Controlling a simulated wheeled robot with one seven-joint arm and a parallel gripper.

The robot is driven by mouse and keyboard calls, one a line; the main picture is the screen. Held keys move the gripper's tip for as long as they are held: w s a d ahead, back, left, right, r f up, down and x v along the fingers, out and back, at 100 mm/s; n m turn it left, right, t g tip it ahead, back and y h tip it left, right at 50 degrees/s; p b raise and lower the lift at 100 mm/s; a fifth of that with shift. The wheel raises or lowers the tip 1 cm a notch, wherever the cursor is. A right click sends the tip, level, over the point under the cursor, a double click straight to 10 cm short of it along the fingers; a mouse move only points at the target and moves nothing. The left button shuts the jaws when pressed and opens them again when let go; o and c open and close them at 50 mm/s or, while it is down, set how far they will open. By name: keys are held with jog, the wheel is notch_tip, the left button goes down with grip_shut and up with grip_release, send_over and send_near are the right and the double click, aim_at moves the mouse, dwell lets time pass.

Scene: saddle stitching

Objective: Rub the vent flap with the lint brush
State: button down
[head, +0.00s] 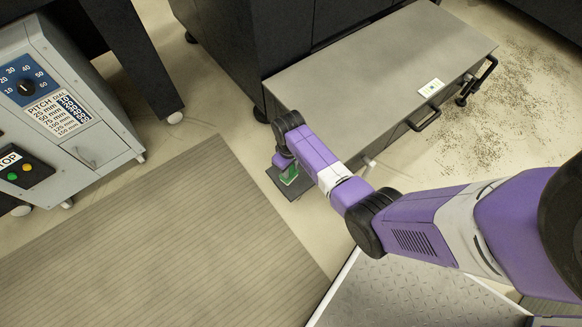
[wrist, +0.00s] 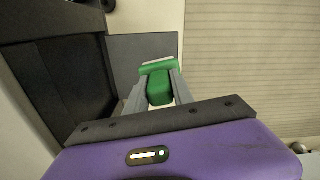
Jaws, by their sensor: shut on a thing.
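My gripper (head: 287,166) is low beside the grey bench, mostly hidden by its own wrist in the head view. In the wrist view its two fingers (wrist: 157,88) are shut on the green lint brush (wrist: 159,87). The brush has a pale edge at its far end. A bit of its green also shows in the head view (head: 289,174). A flat dark grey panel (wrist: 127,51) lies behind and under the brush; it also shows in the head view (head: 291,191). I cannot tell whether this panel is the vent flap, or whether the brush touches it.
The long grey bench (head: 375,60) with black handles stands right of the gripper. A ribbed mat (head: 160,235) covers the floor at left. A control cabinet (head: 85,125) with a pitch dial stands at upper left. Small debris (head: 490,110) lies on the floor at right.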

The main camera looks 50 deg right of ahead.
jog(key=shift+r+p, duration=1.05)
jog(key=shift+r, duration=0.35)
jog(key=shift+f, duration=0.1)
